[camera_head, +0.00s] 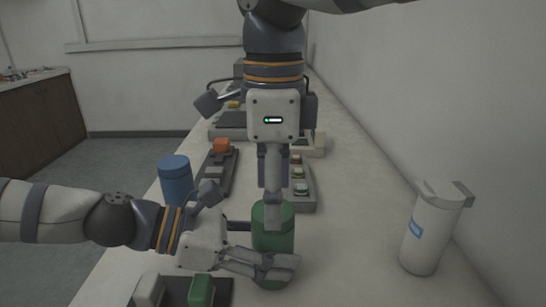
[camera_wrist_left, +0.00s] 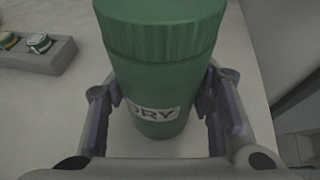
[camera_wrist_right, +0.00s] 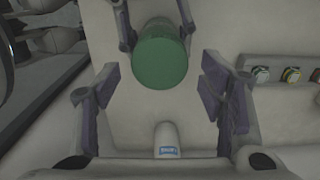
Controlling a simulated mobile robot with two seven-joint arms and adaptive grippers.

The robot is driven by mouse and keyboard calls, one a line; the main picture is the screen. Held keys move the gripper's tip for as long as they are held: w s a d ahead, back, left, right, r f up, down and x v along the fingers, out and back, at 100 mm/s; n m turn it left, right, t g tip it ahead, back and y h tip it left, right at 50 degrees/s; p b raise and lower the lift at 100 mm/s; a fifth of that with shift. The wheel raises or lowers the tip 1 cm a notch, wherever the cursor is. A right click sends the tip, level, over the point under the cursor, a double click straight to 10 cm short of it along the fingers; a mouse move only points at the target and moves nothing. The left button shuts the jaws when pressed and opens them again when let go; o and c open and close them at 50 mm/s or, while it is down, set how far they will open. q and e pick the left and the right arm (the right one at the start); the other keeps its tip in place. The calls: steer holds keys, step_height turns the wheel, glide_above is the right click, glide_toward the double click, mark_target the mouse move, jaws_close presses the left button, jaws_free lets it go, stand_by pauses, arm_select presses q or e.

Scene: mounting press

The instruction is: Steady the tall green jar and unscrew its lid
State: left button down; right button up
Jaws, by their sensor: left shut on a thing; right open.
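The tall green jar (camera_head: 273,236) stands upright on the bench in the head view, its ribbed lid on top. In the left wrist view the jar (camera_wrist_left: 160,85) shows a label reading "DRY". My left gripper (camera_head: 278,268) is shut around the jar's lower body, with fingers on both sides. My right gripper (camera_head: 273,205) points down above the jar; its fingertips overlap the lid in the head view. In the right wrist view the right gripper (camera_wrist_right: 165,95) is open and empty, with the green lid (camera_wrist_right: 160,58) beyond its fingers. Whether they touch it is unclear.
A blue jar (camera_head: 176,181) stands at the left edge of the bench. A white canister (camera_head: 428,235) stands at the right. Trays with small blocks lie in front (camera_head: 222,292) and behind (camera_head: 302,195). Bench between jar and canister is clear.

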step_height(320, 180, down, 2)
steer(key=shift+f, duration=0.1)
